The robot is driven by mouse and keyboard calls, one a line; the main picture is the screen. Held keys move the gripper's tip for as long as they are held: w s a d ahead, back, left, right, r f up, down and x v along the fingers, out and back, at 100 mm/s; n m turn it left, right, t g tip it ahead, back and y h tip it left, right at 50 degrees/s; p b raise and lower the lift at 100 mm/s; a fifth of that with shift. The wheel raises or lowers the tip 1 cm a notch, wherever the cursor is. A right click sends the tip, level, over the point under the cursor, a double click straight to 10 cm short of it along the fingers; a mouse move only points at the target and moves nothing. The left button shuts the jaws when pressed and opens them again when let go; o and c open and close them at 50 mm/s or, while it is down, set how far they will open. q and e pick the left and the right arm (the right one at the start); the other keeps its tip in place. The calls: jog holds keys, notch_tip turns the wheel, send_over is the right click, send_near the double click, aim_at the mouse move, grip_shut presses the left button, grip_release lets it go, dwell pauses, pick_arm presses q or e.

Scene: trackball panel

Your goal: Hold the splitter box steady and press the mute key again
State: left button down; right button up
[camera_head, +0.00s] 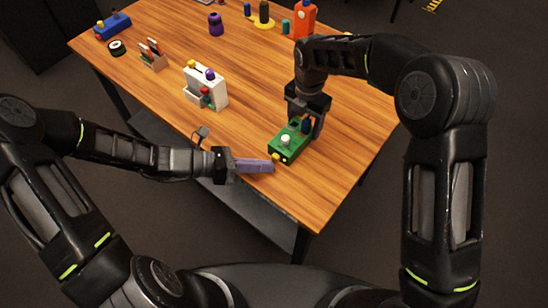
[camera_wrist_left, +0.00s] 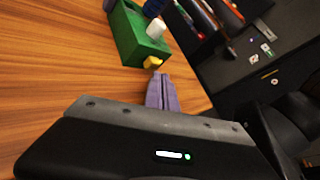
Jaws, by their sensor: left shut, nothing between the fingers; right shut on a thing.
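A green box (camera_head: 290,151), which I take for the splitter box, sits near the table's front right edge. It carries a white knob (camera_head: 285,139), a dark blue part and a yellow key (camera_head: 276,157) low on its near end. Which part is the mute key I cannot tell for certain. My right gripper (camera_head: 304,123) comes from above and is shut on the box at its far end. My left gripper (camera_head: 272,166) is shut and empty, its purple fingertips close to the yellow key. In the left wrist view the fingertips (camera_wrist_left: 156,78) are just short of the yellow key (camera_wrist_left: 152,62); contact is unclear.
A white unit (camera_head: 206,88) with coloured knobs stands left of the box. A blue box (camera_head: 113,26), a black-and-white roll (camera_head: 116,47), a purple bottle-like thing (camera_head: 215,24) and an orange container (camera_head: 305,20) stand farther back. The wood between is clear.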

aim_at(246, 182)
pick_arm(q)
jog(key=shift+w+d, duration=0.3)
jog(key=shift+w, duration=0.15)
dwell(0.6)
jog(key=shift+s+a, duration=0.1)
jog(key=shift+s, duration=0.05)
jog(key=shift+s+a, duration=0.45)
jog(key=shift+s, duration=0.2)
jog(key=shift+s+a, duration=0.7)
jog(key=shift+s, duration=0.35)
jog(key=shift+s+a, duration=0.7)
jog(key=shift+s, duration=0.35)
jog(key=s+a+r, duration=0.1)
jog(key=a+r, duration=0.4)
jog(key=a, duration=0.2)
jog(key=shift+s+a+r, duration=0.2)
jog(key=shift+s, duration=0.15)
